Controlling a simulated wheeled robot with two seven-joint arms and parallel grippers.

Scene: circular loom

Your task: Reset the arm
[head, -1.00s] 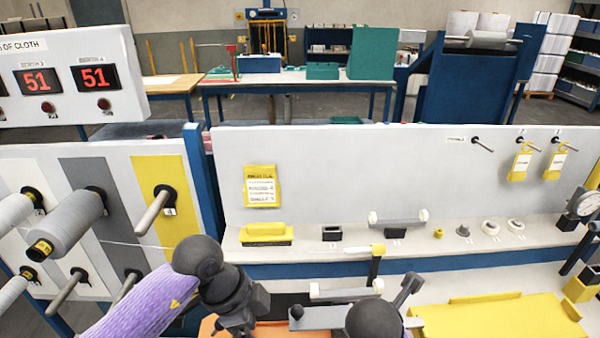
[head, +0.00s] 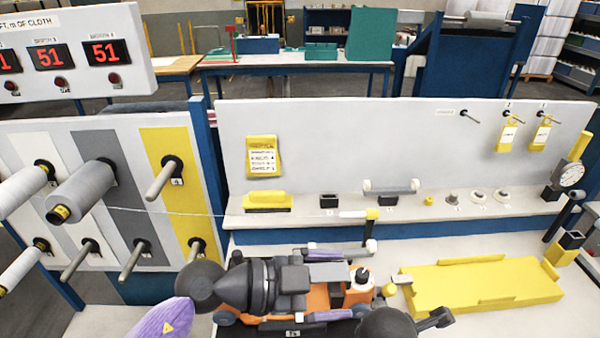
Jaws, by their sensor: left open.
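A small white lever arm (head: 352,214) with a yellow end lies about level at the top of a dark post (head: 370,230). A thin thread runs to it from the large grey spool (head: 80,192) at left. My left gripper (head: 350,284) is open, with its two long fingers apart. It is below and in front of the post and does not touch the lever. An orange carriage (head: 345,298) with a small black-and-white bobbin (head: 360,283) shows between and under the fingers, partly hidden.
A yellow tray (head: 485,283) lies to the right on the bench. A shelf behind holds a yellow block (head: 267,201), a grey roller (head: 390,187) and several small parts. Pegs stick out of the striped panel (head: 105,180) at left. A dial gauge (head: 570,175) stands at far right.

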